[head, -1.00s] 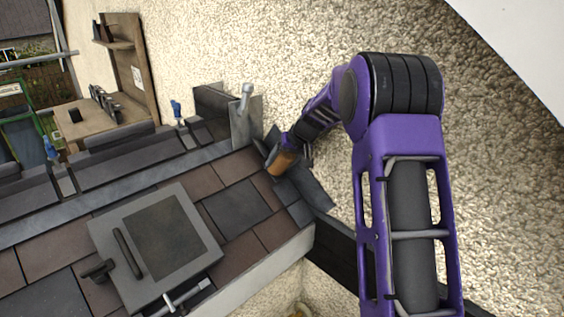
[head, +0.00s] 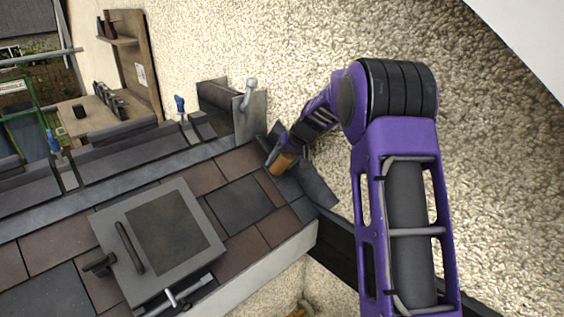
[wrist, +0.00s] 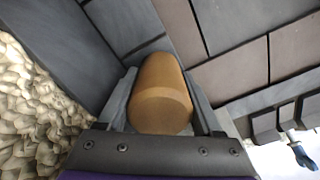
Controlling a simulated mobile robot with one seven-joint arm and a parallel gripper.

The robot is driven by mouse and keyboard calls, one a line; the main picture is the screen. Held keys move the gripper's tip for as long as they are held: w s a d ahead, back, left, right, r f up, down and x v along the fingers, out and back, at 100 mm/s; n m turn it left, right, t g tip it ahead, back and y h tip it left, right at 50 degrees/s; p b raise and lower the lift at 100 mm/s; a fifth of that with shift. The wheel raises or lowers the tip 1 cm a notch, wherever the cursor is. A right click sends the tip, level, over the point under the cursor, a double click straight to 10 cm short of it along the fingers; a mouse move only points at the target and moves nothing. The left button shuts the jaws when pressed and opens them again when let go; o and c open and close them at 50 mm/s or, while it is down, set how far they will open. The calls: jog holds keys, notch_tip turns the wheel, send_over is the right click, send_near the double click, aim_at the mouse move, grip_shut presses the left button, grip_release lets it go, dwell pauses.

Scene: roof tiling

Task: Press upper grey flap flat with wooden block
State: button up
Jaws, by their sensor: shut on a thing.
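My gripper (wrist: 162,112) is shut on the wooden block (wrist: 160,95), a rounded orange-brown piece that fills the space between the fingers in the wrist view. In the head view the block (head: 281,163) is at the tip of my arm, low over the grey flashing where roof and wall meet. A dark grey flap (head: 315,186) lies beside the block along the wall and looks bent. Another grey piece (head: 273,138) stands up behind the gripper. In the wrist view grey sheet (wrist: 55,45) lies ahead and left of the block. Whether the block touches it cannot be told.
The pebbled wall (head: 250,50) rises close beside my gripper. A roof window (head: 158,240) with a handle sits on the tiles at lower left. A hammer (head: 250,93) stands by an upright grey sheet. A wooden shelf (head: 124,60) is at the back left.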

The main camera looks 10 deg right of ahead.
aim_at(292, 158)
jog(key=shift+p+v, duration=0.65)
jog(key=shift+v, duration=3.4)
